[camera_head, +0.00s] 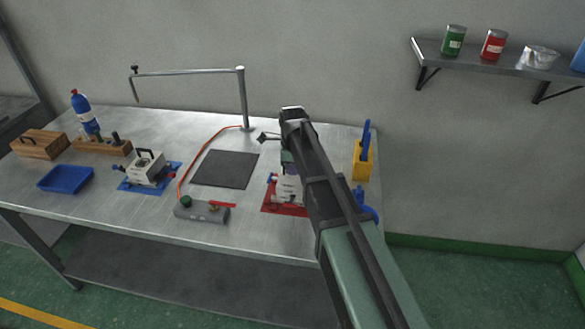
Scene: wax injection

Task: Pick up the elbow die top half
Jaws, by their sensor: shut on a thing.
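A light metal die (289,187) stands at the red mat (280,208) on the right part of the bench, partly hidden behind my arm. I take its upper part to be the elbow die top half. My gripper (288,166) points down over this die and is shut on its top. The fingertips and the die's handle are mostly hidden by my arm, and I cannot tell whether the top half is seated or lifted. A second metal die (146,168) with a black handle sits on a blue mat (133,187) at left, away from my gripper.
A dark square pad (225,169) lies mid-bench, with a grey cylindrical tool (201,211) and red hose in front. A metal post (243,98) with a boom stands behind. A yellow holder (362,161) stands right of my arm. A blue tray (65,179) and wooden blocks are at left.

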